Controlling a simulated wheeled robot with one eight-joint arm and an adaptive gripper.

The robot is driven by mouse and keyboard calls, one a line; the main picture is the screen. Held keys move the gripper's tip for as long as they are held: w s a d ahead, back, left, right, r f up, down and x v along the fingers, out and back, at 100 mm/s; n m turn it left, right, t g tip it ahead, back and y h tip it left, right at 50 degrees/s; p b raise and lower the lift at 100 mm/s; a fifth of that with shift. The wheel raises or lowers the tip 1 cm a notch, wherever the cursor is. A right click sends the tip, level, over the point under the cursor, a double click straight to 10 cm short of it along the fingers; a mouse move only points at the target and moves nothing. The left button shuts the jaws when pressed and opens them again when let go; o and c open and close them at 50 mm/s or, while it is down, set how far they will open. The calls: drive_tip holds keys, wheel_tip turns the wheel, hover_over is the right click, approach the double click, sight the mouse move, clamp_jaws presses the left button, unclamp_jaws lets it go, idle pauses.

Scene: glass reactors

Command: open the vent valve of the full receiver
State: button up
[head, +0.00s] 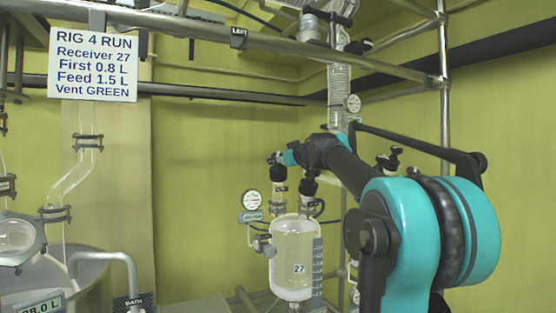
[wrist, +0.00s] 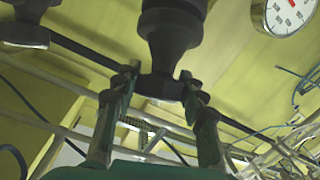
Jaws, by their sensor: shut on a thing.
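The glass receiver (head: 293,262), labelled 27, hangs upright in the middle of the head view, with pale contents. Two black-topped valves stand on its top, a left one (head: 278,188) and a right one (head: 308,187). My gripper (head: 284,158) is at the top of the left valve, its fingers small and partly hidden by my arm. In the wrist view, my gripper's two fingers (wrist: 160,85) are on either side of a black valve knob (wrist: 161,86), below a thick black valve body (wrist: 171,35). I cannot read any colour mark on this valve.
A sign (head: 93,65) reads Receiver 27, First 0.8 L, Feed 1.5 L, Vent GREEN. A round gauge (head: 252,200) stands left of the receiver. Steel rails (head: 200,38) cross above. Glass pipework (head: 70,185) and a vessel are at left. A second dark fitting (wrist: 25,33) is at upper left in the wrist view.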

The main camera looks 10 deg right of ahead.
drive_tip(key=n+g+y, duration=0.2)
drive_tip(key=n+g, duration=0.1)
drive_tip(key=n+g+y, duration=0.2)
drive_tip(key=n+g, duration=0.1)
drive_tip(key=n, duration=0.1)
drive_tip(key=shift+w, duration=0.1)
drive_tip(key=shift+n+g+y, duration=0.5)
drive_tip(key=shift+n+g, duration=1.9)
drive_tip(key=shift+n, duration=0.1)
drive_tip(key=shift+n, duration=0.3)
drive_tip(key=o, duration=1.2)
drive_tip(key=shift+g, duration=0.3)
drive_tip(key=shift+c, duration=0.2)
drive_tip(key=s+d+r, duration=0.1)
drive_tip(key=s+d, duration=0.2)
drive_tip(key=d, duration=0.4)
drive_tip(key=s+d+r, duration=0.1)
drive_tip(key=s+d, duration=0.2)
drive_tip(key=d, duration=0.5)
drive_tip(key=shift+s+r, duration=0.15)
drive_tip(key=shift+r, duration=0.05)
drive_tip(key=shift+d, duration=0.1)
